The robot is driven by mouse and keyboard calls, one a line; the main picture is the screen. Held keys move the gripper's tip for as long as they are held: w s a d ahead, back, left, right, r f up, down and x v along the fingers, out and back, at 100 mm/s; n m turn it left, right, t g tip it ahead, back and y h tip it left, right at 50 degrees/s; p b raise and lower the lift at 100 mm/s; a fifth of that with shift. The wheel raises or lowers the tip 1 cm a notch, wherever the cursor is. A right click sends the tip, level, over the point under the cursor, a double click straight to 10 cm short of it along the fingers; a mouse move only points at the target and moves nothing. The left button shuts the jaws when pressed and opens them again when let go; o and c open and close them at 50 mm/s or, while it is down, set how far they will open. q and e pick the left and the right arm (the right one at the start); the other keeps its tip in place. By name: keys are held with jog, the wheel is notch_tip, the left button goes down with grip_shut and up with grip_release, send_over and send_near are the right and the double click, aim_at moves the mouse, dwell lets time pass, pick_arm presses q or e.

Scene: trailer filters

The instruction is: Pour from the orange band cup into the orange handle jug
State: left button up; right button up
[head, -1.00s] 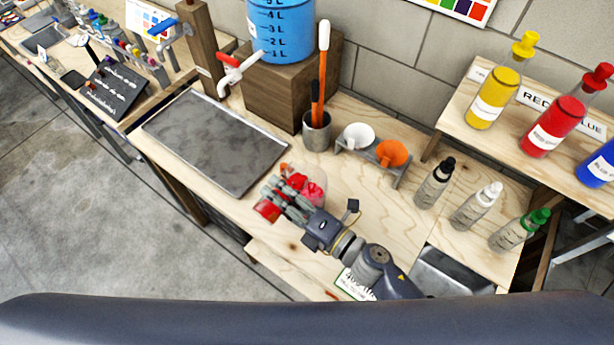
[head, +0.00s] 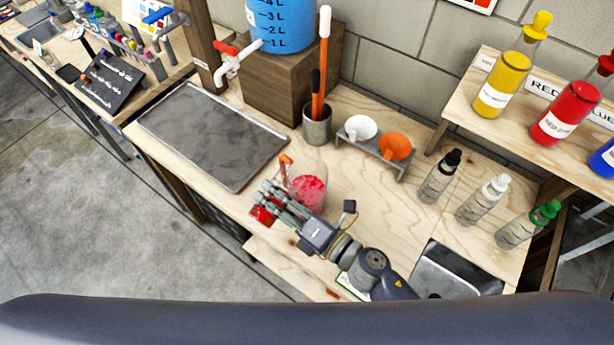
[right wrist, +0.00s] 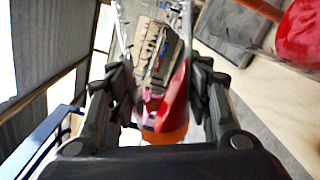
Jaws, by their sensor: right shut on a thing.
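The orange handle jug (head: 308,188) stands on the wooden bench, clear-walled with red contents inside; its orange handle (head: 285,162) points to the back left. My right gripper (head: 268,205) is just left of and in front of the jug. It is shut on the orange band cup (head: 262,214), mostly hidden behind the fingers in the head view. In the right wrist view the clear cup (right wrist: 165,125) sits between both fingers, with an orange band and red contents slanted to one side. The jug (right wrist: 298,35) shows there at the upper right. My left gripper is out of view.
A grey tray (head: 205,112) lies left of the jug. A holder with a white cup (head: 360,128) and an orange cup (head: 395,147) stands behind right. Several bottles (head: 480,201) stand at the right. A metal tool cup (head: 317,125) is behind the jug.

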jog(key=n, duration=0.2)
jog(key=shift+w+d+r+n+b, duration=0.1)
jog(key=shift+r+n+b, duration=0.2)
jog(key=shift+r, duration=0.05)
jog(key=n, duration=0.3)
jog(key=shift+w+d+r, duration=0.1)
jog(key=shift+r, duration=0.3)
jog(key=b, duration=0.1)
jog(key=f+n, duration=0.1)
jog(key=n+b, duration=0.1)
jog(key=shift+s+a+f+b, duration=0.3)
jog(key=shift+s+f, duration=0.05)
notch_tip(320, 180, down, 7)
jog(key=s+a+n+b, duration=0.1)
jog(key=n+b, duration=0.5)
jog(key=b, duration=0.2)
notch_tip(320, 180, up, 5)
jog(key=p, duration=0.5)
jog(key=shift+s+f, duration=0.15)
jog(key=shift+f, duration=0.1)
jog(key=shift+a, duration=0.1)
